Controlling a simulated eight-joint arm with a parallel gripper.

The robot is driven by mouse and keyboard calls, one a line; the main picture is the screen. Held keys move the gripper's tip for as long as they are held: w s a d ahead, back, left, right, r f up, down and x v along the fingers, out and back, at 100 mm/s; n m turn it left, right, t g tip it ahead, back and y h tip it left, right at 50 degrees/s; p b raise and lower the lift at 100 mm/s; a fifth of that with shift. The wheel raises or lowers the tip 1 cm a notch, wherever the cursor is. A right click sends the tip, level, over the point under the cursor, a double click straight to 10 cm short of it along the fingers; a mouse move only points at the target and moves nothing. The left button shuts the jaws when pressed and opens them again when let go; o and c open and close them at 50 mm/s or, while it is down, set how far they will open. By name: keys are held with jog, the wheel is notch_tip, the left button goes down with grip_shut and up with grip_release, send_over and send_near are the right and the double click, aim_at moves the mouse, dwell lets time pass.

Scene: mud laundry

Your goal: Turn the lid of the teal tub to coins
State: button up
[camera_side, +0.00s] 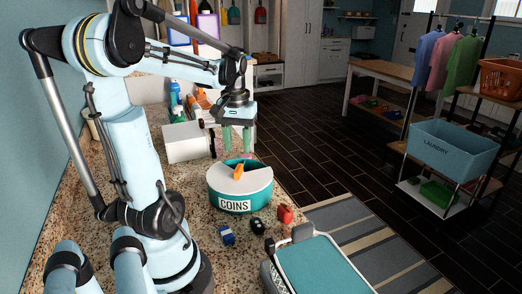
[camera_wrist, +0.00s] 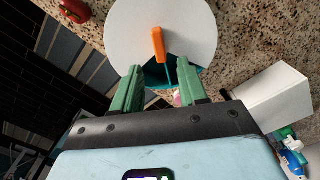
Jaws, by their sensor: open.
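The teal tub (camera_side: 233,202) stands on the speckled counter with a label reading COINS on its front. Its white lid (camera_side: 228,182) has an orange handle (camera_side: 238,172), and an open gap shows the teal inside at the back. In the wrist view the lid (camera_wrist: 128,45) fills the top middle, with the orange handle (camera_wrist: 159,45) pointing down towards the gap. My gripper (camera_side: 236,146) is above the back of the tub, pointing down. Its green fingers are apart and empty, on either side of the gap in the wrist view (camera_wrist: 158,88), and not touching the handle.
A red item (camera_side: 285,213), a dark item (camera_side: 257,226) and a blue item (camera_side: 227,235) lie in front of the tub. A white box (camera_side: 184,143) and several bottles stand behind left. A teal-topped case (camera_side: 318,268) is at front right. The counter's right edge is close.

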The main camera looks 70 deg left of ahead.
aim_at(239, 167)
jog(key=shift+f, duration=3.25)
grip_shut()
